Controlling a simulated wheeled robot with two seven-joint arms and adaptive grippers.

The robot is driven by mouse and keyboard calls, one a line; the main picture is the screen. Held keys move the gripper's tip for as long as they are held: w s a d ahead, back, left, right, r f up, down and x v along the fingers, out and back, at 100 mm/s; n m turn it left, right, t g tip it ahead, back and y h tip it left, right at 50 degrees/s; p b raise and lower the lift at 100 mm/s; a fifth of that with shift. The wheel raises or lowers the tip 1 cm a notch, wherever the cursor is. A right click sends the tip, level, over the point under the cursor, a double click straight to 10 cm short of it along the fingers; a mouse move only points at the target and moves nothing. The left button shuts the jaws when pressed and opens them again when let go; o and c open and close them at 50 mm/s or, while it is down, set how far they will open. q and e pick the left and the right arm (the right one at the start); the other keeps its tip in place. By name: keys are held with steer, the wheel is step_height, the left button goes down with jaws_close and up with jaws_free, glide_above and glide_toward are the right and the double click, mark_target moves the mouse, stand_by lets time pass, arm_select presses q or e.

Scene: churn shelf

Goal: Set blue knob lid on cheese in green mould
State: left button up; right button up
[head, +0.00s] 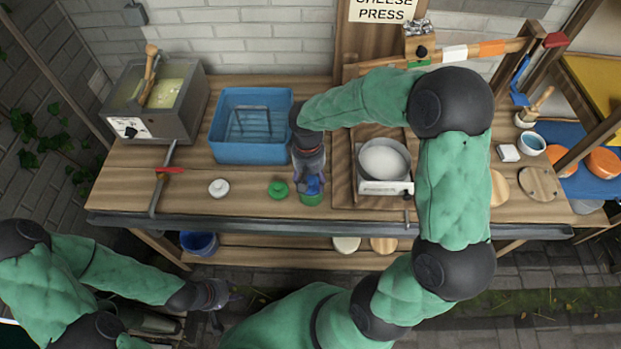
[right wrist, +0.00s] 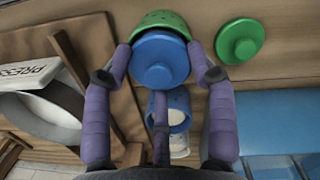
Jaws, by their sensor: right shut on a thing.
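My right gripper (head: 312,182) points down over the green mould (head: 311,199) near the bench's front edge. In the right wrist view its fingers (right wrist: 160,62) are shut on the blue knob lid (right wrist: 162,72), one on each side. The lid also shows in the head view (head: 313,186). It covers most of the opening of the green mould, which shows in the right wrist view (right wrist: 162,22); the cheese is hidden. I cannot tell whether the lid touches it. My left gripper (head: 227,307) looks open and empty, low in front of the bench.
A green knob lid (head: 278,189) and a white knob lid (head: 219,188) lie left of the mould. A blue cup-like thing with white inside (right wrist: 178,117) stands close by.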

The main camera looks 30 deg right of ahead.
steer(key=shift+f, duration=0.15)
steer(key=o, duration=1)
steer(key=shift+o, duration=0.2)
step_height(320, 180, up, 12)
steer(key=w, duration=0.1)
